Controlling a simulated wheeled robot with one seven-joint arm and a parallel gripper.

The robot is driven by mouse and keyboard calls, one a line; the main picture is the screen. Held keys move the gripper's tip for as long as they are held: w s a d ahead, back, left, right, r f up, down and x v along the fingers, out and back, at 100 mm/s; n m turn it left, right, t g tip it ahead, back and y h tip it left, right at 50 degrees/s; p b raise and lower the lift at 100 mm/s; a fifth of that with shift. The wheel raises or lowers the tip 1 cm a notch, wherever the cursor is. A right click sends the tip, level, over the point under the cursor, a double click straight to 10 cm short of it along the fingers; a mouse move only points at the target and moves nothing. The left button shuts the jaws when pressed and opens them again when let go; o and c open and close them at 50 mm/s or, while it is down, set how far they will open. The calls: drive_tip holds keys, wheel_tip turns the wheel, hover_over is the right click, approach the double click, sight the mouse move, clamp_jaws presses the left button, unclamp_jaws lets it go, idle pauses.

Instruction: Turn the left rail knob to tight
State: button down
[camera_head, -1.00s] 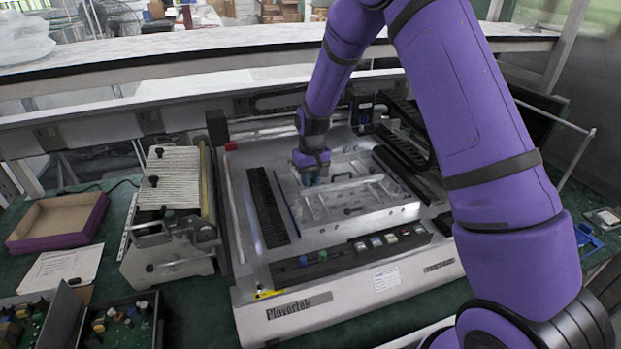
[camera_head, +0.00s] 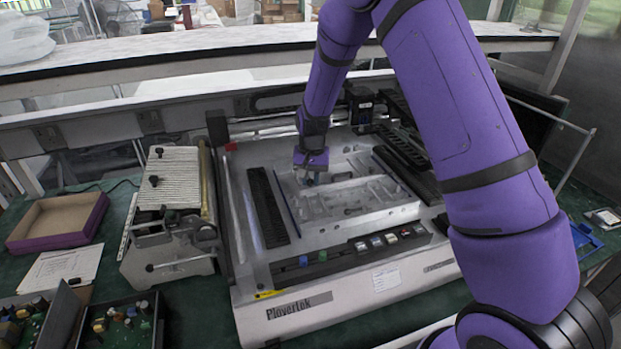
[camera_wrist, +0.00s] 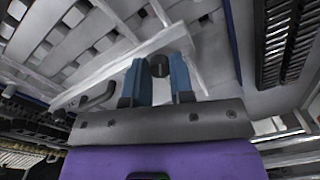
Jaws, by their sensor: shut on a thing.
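In the wrist view, a small dark knob (camera_wrist: 159,66) sits between the two blue fingertips of my gripper (camera_wrist: 160,80), which are shut on it. A pale rail bar (camera_wrist: 122,68) runs diagonally behind the fingers. In the head view my gripper (camera_head: 309,179) points down at the left back part of the metal fixture (camera_head: 375,212) on the Plovertek machine (camera_head: 345,306). There the knob is hidden or too small to make out. I cannot read any mark of its turn.
A dark slotted strip (camera_head: 267,205) lies left of the fixture. Coloured buttons (camera_head: 377,243) line the machine's front. A ribbed feeder unit (camera_head: 170,178) stands to the left, with an open purple-edged box (camera_head: 57,221) beyond. Dark carriage parts (camera_head: 362,108) stand close behind my gripper.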

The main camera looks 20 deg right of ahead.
sight(312, 181)
drive_tip(key=c, duration=1)
unclamp_jaws()
drive_tip(key=shift+r, duration=0.1)
wheel_tip(312, 181, up, 11)
drive_tip(key=shift+d+f, duration=0.15)
drive_tip(key=shift+f, duration=0.05)
